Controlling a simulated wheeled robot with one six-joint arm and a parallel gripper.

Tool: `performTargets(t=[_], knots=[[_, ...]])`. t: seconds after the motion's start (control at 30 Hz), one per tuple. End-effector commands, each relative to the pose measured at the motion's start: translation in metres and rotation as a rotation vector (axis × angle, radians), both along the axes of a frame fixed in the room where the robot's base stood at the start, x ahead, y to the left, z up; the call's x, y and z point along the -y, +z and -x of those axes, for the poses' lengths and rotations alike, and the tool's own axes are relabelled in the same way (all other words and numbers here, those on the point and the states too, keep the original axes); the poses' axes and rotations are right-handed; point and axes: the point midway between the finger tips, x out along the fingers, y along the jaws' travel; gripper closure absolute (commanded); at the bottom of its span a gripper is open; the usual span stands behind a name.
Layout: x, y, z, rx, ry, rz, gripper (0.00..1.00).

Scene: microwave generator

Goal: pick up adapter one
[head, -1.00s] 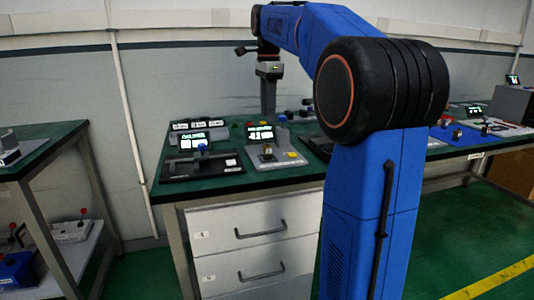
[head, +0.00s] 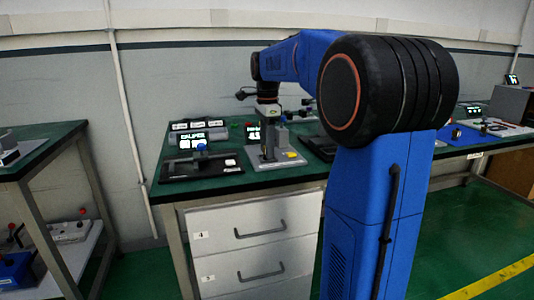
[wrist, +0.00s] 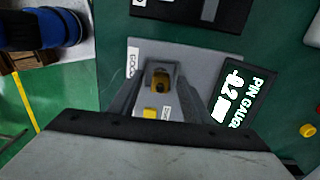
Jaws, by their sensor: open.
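A small brass-yellow fitting (wrist: 159,79), which I take to be adapter one, sits on the grey plate of the pin gauge (wrist: 205,62) in the wrist view. My gripper (wrist: 158,92) is open, with its fingers on either side of the fitting. Whether the fingers touch it, I cannot tell. In the head view my gripper (head: 269,152) points straight down over the gauge plate (head: 290,157) on the green bench, and hides the fitting. The gauge's lit display (wrist: 238,95) stands to the right in the wrist view.
A black fixture with a display (head: 195,140) stands left of the gauge on the bench (head: 175,188). A yellow block (wrist: 150,113) sits on the gauge plate close to the fingers.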

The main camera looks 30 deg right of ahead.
Motion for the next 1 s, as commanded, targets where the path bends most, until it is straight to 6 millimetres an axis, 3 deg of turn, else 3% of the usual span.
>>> performTargets(t=[0.33, 0.5, 0.83, 1.0], knots=[[0.000, -0.006, 0.000, 0.001, 0.000, 0.000, 0.59], [0.000, -0.006, 0.000, 0.001, 0.000, 0.000, 0.99], [0.000, -0.003, 0.000, 0.001, 0.000, 0.000, 1.00], [0.000, 0.016, -0.001, 0.003, 0.000, 0.001, 1.00]])
